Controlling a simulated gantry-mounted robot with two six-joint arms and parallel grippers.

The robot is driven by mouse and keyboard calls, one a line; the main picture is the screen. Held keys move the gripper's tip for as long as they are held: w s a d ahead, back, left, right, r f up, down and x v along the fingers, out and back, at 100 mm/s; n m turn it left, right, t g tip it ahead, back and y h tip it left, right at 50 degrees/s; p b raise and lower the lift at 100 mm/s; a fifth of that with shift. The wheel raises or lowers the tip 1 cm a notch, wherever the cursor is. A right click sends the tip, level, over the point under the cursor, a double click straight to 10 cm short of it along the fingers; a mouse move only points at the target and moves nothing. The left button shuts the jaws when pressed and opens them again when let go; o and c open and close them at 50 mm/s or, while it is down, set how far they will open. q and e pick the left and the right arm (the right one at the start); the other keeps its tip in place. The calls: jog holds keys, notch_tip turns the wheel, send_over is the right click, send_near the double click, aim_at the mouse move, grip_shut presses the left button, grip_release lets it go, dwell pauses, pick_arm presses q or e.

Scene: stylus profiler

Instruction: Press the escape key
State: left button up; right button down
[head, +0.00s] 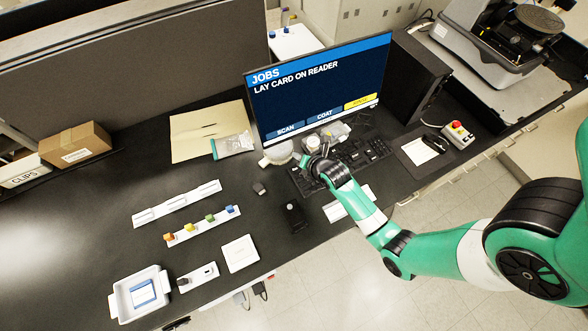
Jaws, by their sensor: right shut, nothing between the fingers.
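A black keyboard (374,150) lies on the dark bench below the monitor. My right gripper (304,160) is shut and empty, over the keyboard's left end. The arm reaches in from the right. The gripper and wrist cover part of the keyboard, and the escape key cannot be made out. Whether the fingertips touch a key cannot be told. The monitor (318,90) reads "JOBS" and "LAY CARD ON READER", with buttons along its bottom, one of them yellow. My left gripper is not in view.
A small dark mouse-like thing (259,188) and a black device (294,216) lie left of the arm. A white rack with coloured blocks (203,226) and a white tray (121,300) stand further left. A red-button box (458,134) is at right.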

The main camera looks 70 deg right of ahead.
jog(key=b, duration=0.8)
send_over(296, 173)
notch_tip(296, 173, down, 7)
jog(key=shift+s+f, duration=0.1)
jog(key=shift+s, duration=0.05)
jog(key=shift+d+f+b, duration=0.1)
jog(key=shift+f+b, duration=0.2)
jog(key=shift+f, duration=0.5)
dwell(0.9)
jog(key=shift+f, duration=0.35)
jog(key=shift+f+b, duration=0.4)
jog(key=shift+b, duration=0.1)
dwell(0.4)
jog(key=shift+r+p, duration=0.8)
jog(key=shift+p, duration=0.15)
jog(key=shift+r, duration=0.1)
